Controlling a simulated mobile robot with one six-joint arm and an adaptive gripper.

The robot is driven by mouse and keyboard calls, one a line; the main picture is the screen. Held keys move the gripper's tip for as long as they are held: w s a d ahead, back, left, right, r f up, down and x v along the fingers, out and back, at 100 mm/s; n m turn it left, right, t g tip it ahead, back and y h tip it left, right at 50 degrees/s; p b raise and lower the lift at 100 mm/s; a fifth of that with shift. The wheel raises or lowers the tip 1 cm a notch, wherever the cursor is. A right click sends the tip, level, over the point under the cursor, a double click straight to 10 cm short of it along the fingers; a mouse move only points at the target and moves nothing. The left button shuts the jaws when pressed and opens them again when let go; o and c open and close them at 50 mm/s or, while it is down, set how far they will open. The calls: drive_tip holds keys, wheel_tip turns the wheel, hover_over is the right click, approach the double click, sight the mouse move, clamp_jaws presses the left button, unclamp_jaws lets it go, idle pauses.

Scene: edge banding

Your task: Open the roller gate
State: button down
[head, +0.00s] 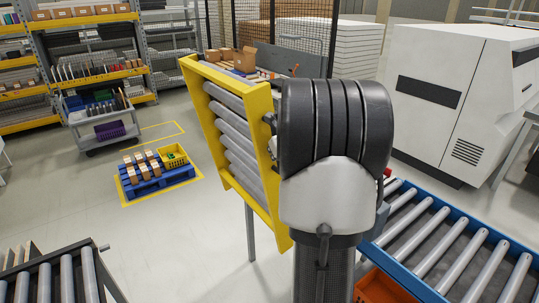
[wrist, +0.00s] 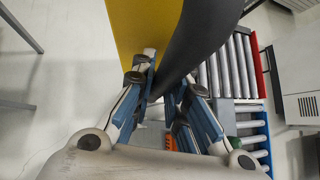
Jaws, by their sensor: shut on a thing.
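The roller gate (head: 236,135) is a yellow frame with several grey rollers. It stands steeply raised left of my arm in the head view. Its yellow side also shows at the top of the wrist view (wrist: 133,22). My gripper (wrist: 168,88) is shut on a black curved handle (wrist: 200,38) beside the yellow frame, with one blue-and-white finger on each side. In the head view my dark and white arm hides the gripper, the handle and the gate's right part.
A blue-framed roller conveyor (head: 455,245) lies at the right, with an orange crate (head: 383,288) beside it. A white machine (head: 450,95) stands behind. Another roller conveyor (head: 60,280) is at the lower left. A blue pallet (head: 158,184) with boxes sits on open floor.

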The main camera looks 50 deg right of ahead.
drive_tip(key=shift+f, duration=0.1)
drive_tip(key=c, duration=1.8)
unclamp_jaws()
drive_tip(key=shift+s, duration=0.1)
drive_tip(key=shift+c, duration=0.2)
drive_tip(key=v, duration=1.2)
